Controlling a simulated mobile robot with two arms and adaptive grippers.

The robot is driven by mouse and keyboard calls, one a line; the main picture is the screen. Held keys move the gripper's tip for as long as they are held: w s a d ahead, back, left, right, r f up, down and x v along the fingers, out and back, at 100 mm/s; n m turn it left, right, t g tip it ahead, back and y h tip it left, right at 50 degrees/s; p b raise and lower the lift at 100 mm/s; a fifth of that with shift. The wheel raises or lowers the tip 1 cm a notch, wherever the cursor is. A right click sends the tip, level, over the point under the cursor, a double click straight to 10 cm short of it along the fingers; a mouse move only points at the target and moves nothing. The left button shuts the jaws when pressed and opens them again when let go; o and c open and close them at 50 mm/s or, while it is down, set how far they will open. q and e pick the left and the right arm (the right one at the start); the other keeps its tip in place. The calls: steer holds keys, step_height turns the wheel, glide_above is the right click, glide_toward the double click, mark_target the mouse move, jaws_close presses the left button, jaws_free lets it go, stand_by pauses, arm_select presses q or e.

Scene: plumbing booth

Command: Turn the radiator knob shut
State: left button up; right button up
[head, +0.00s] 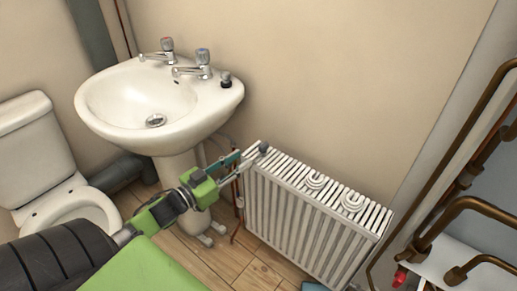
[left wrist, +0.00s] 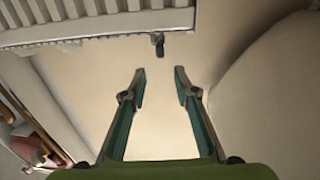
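The white ribbed radiator (head: 290,215) stands against the wall, right of the sink. A small grey knob (head: 263,148) shows at its top left corner. In the left wrist view, the small dark knob (left wrist: 158,42) sits at the edge of the radiator (left wrist: 100,27). My left gripper (head: 248,157) reaches in from the left, close to that corner. In the left wrist view, the left gripper (left wrist: 160,75) is open, with a gap between its fingertips. The knob lies beyond the tips, roughly in line with the gap, and apart from them. My right gripper is not in view.
A white sink (head: 205,105) with two taps stands left of the radiator, above my left arm. A toilet (head: 40,150) is at the far left. Copper pipes (head: 450,170) run along the right. A thin copper pipe (head: 236,205) rises beside the radiator's left end.

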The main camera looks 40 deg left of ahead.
mark_target(259, 147)
arm_select(q)
steer(key=w, duration=0.2)
steer(key=w+d, duration=0.1)
steer(key=w, duration=0.2)
steer(key=w+b, duration=0.1)
steer(key=w, duration=0.2)
steer(key=shift+w+d, duration=0.25)
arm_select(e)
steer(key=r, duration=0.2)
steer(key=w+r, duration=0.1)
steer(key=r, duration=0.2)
arm_select(q)
jaws_close()
